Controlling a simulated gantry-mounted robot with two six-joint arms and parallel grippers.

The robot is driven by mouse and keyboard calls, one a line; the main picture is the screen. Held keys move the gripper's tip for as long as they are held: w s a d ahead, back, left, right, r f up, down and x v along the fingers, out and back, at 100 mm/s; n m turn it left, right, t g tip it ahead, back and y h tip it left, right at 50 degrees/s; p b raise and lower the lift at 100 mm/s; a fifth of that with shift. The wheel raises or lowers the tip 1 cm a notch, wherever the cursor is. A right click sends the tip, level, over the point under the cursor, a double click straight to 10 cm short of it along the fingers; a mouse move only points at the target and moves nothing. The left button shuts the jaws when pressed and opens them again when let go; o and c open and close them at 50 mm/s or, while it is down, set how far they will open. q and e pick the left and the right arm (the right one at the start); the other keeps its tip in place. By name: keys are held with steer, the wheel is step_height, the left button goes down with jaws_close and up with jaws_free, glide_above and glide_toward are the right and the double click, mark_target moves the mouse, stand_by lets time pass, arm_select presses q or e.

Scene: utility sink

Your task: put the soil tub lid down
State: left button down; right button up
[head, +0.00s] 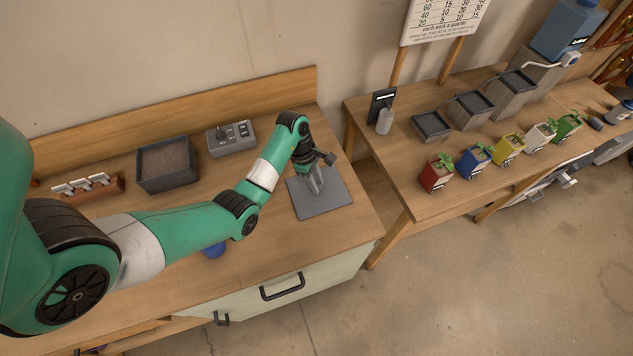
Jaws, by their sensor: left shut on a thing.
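The soil tub lid (306,204) is a flat grey square plate at the right end of the left wooden bench. My left gripper (315,186) points down over its middle and is shut on it; the fingers hide the exact grip point. The lid looks level and at or very near the bench top; I cannot tell whether it touches. The soil tub (169,184) is a dark grey square box, uncovered, with brown soil inside, farther left on the bench. I do not make out my right gripper.
A grey control box (231,139) stands between tub and lid, toward the wall. A wooden rack (92,189) is at far left. A blue round thing (214,250) sits partly behind my arm. The right bench holds trays (431,126) and several coloured plant pots (436,174). A gap separates the benches.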

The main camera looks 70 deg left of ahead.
arm_select(q)
steer(key=c, duration=0.6)
jaws_free()
steer(key=p+v, duration=0.3)
steer(key=v, duration=0.4)
step_height(320, 180, up, 5)
steer(key=p, duration=0.6)
glide_above(307, 186)
steer(key=shift+r, duration=0.1)
steer(key=shift+b, duration=0.3)
